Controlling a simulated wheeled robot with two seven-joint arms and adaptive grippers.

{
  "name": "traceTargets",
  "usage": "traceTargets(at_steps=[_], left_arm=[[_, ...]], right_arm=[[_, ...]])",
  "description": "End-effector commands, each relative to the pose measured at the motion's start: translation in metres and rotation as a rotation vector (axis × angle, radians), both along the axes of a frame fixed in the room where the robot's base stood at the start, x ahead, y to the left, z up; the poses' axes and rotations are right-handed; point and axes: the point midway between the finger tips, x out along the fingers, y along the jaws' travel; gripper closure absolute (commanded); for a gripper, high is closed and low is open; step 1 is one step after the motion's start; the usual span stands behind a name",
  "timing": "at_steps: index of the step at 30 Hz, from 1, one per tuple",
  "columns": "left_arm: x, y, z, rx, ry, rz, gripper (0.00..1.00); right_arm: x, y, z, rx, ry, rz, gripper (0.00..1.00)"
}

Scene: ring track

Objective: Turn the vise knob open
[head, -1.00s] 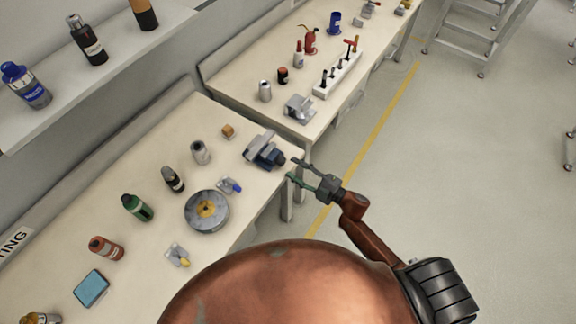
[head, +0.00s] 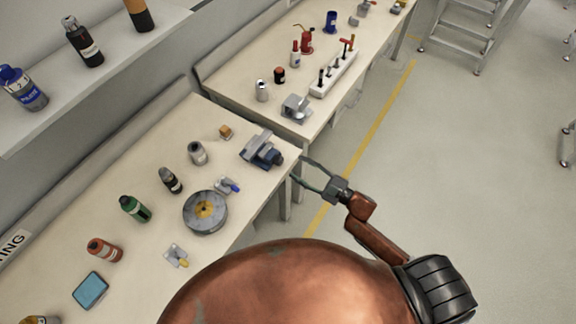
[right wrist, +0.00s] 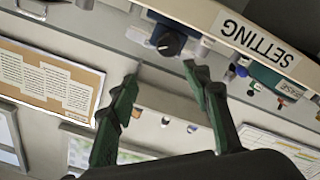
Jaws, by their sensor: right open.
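The vise (head: 257,147) is grey and dark blue and sits at the right end of the near workbench. The knob also shows in the right wrist view (right wrist: 168,42), above and between the fingertips. My right gripper (head: 299,170) is open and empty, just off the bench edge and apart from the knob. Its green fingers show in the right wrist view (right wrist: 160,72) with a gap between them. My left gripper is in neither view now.
Open floor (head: 440,170) lies to the right of my right arm.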

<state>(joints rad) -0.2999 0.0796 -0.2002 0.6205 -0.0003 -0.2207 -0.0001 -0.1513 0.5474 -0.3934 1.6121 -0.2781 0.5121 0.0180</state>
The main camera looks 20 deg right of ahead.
Motion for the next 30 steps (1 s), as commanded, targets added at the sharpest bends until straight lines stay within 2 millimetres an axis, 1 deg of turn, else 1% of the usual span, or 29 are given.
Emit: traceTargets(at_steps=[1,2,3,6,9,12,14,17,24,30], left_arm=[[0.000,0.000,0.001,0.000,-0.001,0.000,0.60],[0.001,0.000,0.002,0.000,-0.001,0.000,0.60],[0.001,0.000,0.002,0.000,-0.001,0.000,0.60],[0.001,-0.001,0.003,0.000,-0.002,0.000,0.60],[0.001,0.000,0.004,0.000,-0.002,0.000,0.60],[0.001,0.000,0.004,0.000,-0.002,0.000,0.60],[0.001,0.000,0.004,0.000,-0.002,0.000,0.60],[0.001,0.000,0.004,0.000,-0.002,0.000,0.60],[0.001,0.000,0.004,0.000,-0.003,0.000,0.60],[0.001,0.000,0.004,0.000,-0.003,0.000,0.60]], right_arm=[[0.002,0.001,0.004,0.096,0.070,0.012,0.55],[0.003,0.001,0.005,0.159,0.119,0.018,0.55],[0.004,0.002,0.004,0.241,0.184,0.022,0.55],[0.005,0.002,-0.002,0.416,0.343,0.029,0.55],[0.004,0.003,-0.010,0.543,0.468,0.029,0.55],[0.002,0.004,-0.017,0.619,0.547,0.026,0.55],[0.003,0.005,-0.019,0.642,0.570,0.026,0.55],[0.009,0.011,-0.019,0.652,0.580,0.028,0.55],[0.038,0.033,-0.019,0.651,0.578,0.027,0.55],[0.057,0.048,-0.020,0.648,0.577,0.026,0.55]])
